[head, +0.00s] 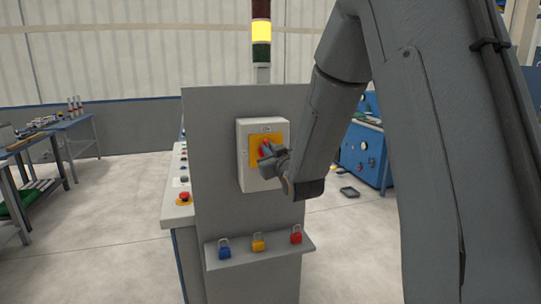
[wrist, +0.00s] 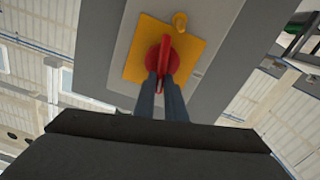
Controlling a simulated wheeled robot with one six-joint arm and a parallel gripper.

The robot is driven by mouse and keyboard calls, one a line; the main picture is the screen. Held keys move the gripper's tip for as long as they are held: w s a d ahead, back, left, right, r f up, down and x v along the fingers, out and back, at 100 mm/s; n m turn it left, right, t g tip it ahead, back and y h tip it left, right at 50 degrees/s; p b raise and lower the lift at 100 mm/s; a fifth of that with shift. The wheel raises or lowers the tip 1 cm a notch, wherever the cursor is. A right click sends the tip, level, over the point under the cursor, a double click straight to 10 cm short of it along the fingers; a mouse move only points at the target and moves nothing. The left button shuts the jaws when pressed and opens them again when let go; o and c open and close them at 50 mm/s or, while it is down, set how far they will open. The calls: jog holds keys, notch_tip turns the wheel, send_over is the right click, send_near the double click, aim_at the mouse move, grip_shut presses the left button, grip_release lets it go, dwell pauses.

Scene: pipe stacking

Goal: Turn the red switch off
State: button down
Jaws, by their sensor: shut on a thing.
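The red switch (wrist: 166,50) is a rotary handle on a yellow plate (wrist: 197,55), fixed to a light grey switch box (head: 252,184). The box is mounted on a grey upright panel (head: 215,150). My gripper (wrist: 164,80) is shut on the red handle, one finger on each side of its lower part in the wrist view. In the head view my gripper (head: 266,155) reaches the box from the right and covers much of the handle. A yellow tab (wrist: 180,20) sits at the plate's edge in the wrist view. Any lettering is too small to read.
A shelf (head: 285,252) below the box bears a blue padlock (head: 224,252), a yellow padlock (head: 258,243) and a red padlock (head: 296,236). A control desk with a red button (head: 184,197) stands behind the panel at left. A signal tower's yellow lamp (head: 262,31) is lit.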

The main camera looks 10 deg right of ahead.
jog(key=n+b, duration=0.3)
jog(key=n, duration=0.1)
jog(key=a+f+n+b, duration=0.1)
jog(key=n+b, duration=0.6)
jog(key=shift+a+f+n+b, duration=0.35)
jog(key=shift+f+n, duration=0.05)
jog(key=shift+s+f+n+b, duration=0.1)
jog(key=shift+f+n+b, duration=0.05)
jog(key=shift+n+b, duration=0.65)
jog(key=shift+f+n+b, duration=0.1)
jog(key=shift+n+b, duration=0.45)
jog(key=shift+n, duration=0.35)
jog(key=c, duration=1.8)
grip_release()
jog(key=shift+s, duration=0.1)
jog(key=shift+s+d+b, duration=0.2)
jog(key=shift+s+b, duration=0.5)
jog(key=shift+s, duration=3.1)
